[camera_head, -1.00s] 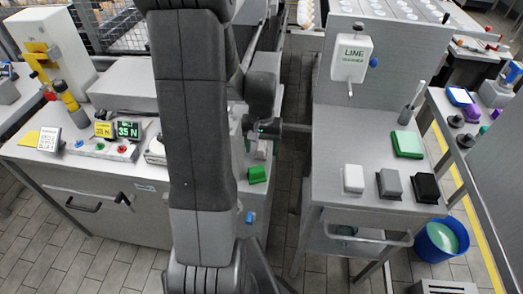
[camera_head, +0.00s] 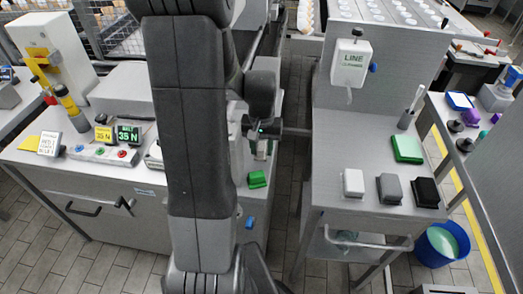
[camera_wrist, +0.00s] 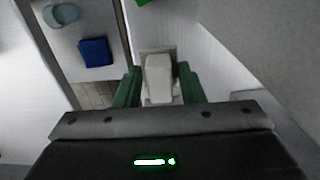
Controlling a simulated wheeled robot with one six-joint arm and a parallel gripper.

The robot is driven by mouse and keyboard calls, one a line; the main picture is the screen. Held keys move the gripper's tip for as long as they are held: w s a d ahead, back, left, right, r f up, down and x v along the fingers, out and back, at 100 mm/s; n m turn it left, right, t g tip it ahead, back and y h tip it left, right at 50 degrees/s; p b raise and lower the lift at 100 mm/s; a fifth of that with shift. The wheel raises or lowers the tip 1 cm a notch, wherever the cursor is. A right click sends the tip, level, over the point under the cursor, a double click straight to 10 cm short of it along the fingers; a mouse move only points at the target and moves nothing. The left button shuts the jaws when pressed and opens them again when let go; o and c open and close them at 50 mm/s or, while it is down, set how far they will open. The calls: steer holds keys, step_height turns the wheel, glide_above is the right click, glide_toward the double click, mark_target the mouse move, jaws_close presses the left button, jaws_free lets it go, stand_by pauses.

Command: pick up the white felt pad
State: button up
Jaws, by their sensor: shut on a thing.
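My gripper (camera_wrist: 158,88) has two green fingers in the wrist view, closed on the sides of a white block-shaped pad (camera_wrist: 158,72), which I take as the white felt pad. The pad's near end is partly hidden by the gripper body. A grey surface shows just beyond the pad; I cannot tell whether they touch.
A white block (camera_head: 353,183), a grey one (camera_head: 390,188) and a black one (camera_head: 425,192) sit in a row on the right table (camera_head: 330,150), with a green pad (camera_head: 407,148) behind them. A blue bucket (camera_head: 440,242) stands on the floor. A gap separates bench and table.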

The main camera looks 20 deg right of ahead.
mark_target(261, 146)
step_height(261, 146, up, 16)
steer(key=p, duration=0.1)
steer(key=shift+r, duration=0.15)
